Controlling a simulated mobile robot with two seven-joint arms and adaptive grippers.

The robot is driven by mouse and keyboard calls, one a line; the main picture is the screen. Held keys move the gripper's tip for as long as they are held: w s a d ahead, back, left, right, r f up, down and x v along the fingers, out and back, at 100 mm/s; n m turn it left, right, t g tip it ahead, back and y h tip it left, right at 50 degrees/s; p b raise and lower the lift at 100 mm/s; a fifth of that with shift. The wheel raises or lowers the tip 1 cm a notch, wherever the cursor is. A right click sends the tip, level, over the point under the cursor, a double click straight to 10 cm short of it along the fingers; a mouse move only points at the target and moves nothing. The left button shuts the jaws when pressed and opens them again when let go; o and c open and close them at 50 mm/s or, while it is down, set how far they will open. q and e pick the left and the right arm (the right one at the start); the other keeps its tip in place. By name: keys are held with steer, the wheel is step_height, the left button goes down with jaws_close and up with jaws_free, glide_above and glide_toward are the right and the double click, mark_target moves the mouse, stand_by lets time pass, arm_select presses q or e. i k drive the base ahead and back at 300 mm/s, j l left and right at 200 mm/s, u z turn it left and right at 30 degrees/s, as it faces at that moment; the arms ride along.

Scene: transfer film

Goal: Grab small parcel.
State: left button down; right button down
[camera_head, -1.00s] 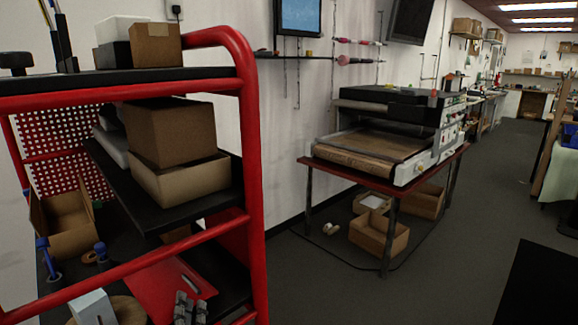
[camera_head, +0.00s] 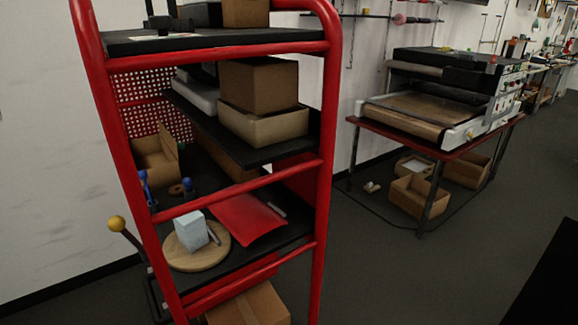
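Several boxes on a red-framed shelf rack (camera_head: 92,100) could be the small parcel; I cannot tell which one is meant. A small pale blue-white box (camera_head: 191,231) stands on a round wooden board (camera_head: 215,253) on a lower shelf. A brown cardboard box (camera_head: 258,88) sits on a lighter carton (camera_head: 264,125) on a middle shelf. Another brown box (camera_head: 245,13) is on the top shelf, cut off by the picture edge. A large carton (camera_head: 250,306) is at the bottom. Neither of my grippers is in view.
Red rack rails cross in front of the shelves. An open carton (camera_head: 156,158), blue-handled tools and a red sheet (camera_head: 246,222) share them. A yellow-knobbed lever (camera_head: 117,223) is at left. A machine table (camera_head: 440,148) stands right, cartons beneath. Floor (camera_head: 400,280) right of the rack is clear.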

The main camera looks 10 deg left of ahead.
mark_target(191, 231)
steer(key=j, duration=0.45)
steer(key=i+j, duration=0.15)
steer(key=j, duration=0.7)
steer(key=i+u, duration=0.05)
